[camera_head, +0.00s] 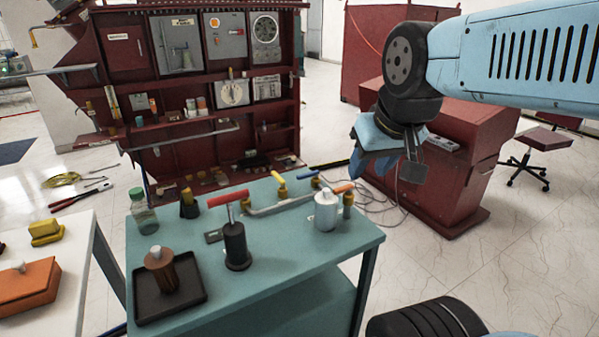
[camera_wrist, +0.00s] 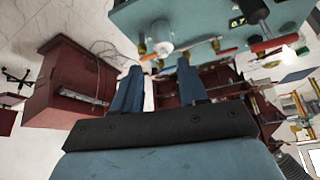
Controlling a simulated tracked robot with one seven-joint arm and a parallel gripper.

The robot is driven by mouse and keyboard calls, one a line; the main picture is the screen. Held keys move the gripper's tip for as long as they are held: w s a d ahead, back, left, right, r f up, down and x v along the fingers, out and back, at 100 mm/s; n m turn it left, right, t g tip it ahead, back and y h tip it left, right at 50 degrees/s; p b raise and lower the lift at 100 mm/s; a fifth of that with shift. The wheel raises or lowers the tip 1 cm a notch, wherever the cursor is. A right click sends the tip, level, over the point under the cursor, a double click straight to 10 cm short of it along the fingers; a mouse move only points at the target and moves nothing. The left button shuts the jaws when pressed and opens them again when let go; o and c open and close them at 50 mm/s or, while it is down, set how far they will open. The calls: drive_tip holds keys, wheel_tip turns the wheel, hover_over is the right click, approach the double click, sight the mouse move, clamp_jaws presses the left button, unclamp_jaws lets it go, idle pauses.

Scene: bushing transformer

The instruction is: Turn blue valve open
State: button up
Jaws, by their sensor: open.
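The blue valve handle (camera_head: 306,175) is a small blue lever on the pipe (camera_head: 282,206) along the back of the teal table (camera_head: 300,256). Yellow fittings and an orange lever (camera_head: 341,188) are close to it. My gripper (camera_head: 372,172) hangs in the air to the right of the pipe, apart from the valve. In the wrist view my gripper (camera_wrist: 159,72) shows two spread blue fingers with nothing held between them. The blue handle cannot be made out clearly in the wrist view.
On the table stand a white canister (camera_head: 325,212), a black post with a red T-handle (camera_head: 236,240), a brown bushing (camera_head: 160,272) in a black tray and a glass jar (camera_head: 144,214). A dark red console (camera_head: 440,175) stands behind my arm. The table's right front is clear.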

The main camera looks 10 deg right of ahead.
drive_tip(key=w+r+m+g, duration=0.1)
drive_tip(key=w+r+m, duration=0.2)
drive_tip(key=w, duration=0.6)
drive_tip(key=m+g, duration=0.5)
drive_tip(key=m, duration=0.7)
hover_over(305, 174)
wheel_tip(305, 174, down, 13)
wheel_tip(305, 174, down, 14)
drive_tip(key=shift+w+r, duration=0.1)
drive_tip(key=shift+r, duration=0.1)
drive_tip(key=shift+c, duration=0.3)
clamp_jaws()
